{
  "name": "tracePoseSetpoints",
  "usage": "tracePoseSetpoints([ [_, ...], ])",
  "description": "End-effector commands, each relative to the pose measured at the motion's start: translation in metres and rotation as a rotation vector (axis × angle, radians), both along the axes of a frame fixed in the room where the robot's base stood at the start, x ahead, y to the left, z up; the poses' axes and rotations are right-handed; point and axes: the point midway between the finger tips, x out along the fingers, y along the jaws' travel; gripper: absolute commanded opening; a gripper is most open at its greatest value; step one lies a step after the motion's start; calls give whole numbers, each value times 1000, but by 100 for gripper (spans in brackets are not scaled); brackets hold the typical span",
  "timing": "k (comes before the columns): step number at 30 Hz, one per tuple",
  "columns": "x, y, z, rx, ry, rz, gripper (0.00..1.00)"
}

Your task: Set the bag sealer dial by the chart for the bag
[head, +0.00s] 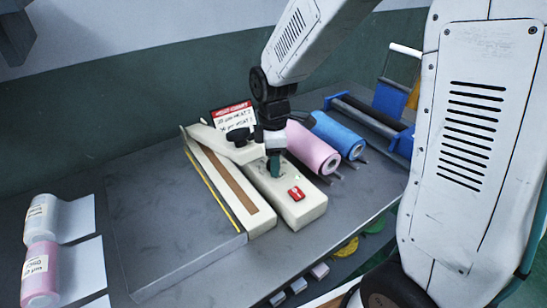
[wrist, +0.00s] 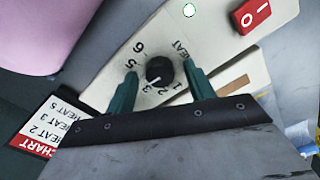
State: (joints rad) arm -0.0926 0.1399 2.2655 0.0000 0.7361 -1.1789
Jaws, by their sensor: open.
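The bag sealer (head: 235,195) is a cream unit with a long arm and a brown strip. Its black dial (wrist: 160,68) shows in the wrist view, ringed by numbers and the word HEAT; its white mark points to about 3. My gripper (wrist: 160,74) is open, with one green finger on each side of the dial; I cannot tell whether they touch it. In the head view my gripper (head: 274,165) hides the dial. The red-headed heat chart (head: 233,116) stands behind the sealer; its wrist view part (wrist: 42,122) reads HEAT 5, 3 and 2, bag names cut off.
A red rocker switch (head: 296,193) and a small pale lamp (wrist: 189,10) are on the sealer. Pink (head: 314,150) and blue (head: 340,134) film rolls lie behind it. A white bag (head: 40,218) and a pink bag (head: 41,268) with labels are at the left.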

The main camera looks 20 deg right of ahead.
Motion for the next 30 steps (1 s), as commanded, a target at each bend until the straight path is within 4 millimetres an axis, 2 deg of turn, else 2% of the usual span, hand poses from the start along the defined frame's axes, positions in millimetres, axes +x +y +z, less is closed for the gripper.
tracePoseSetpoints([
  [1, 0, 0, 0, 0, 0, 0, 54],
  [6, 0, 0, 0, 0, 0, 0, 9],
  [17, 0, 0, 0, 0, 0, -41, 9],
  [23, 0, 0, 0, 0, -1, -151, 9],
  [30, 0, 0, 1, 0, -1, -355, 9],
])
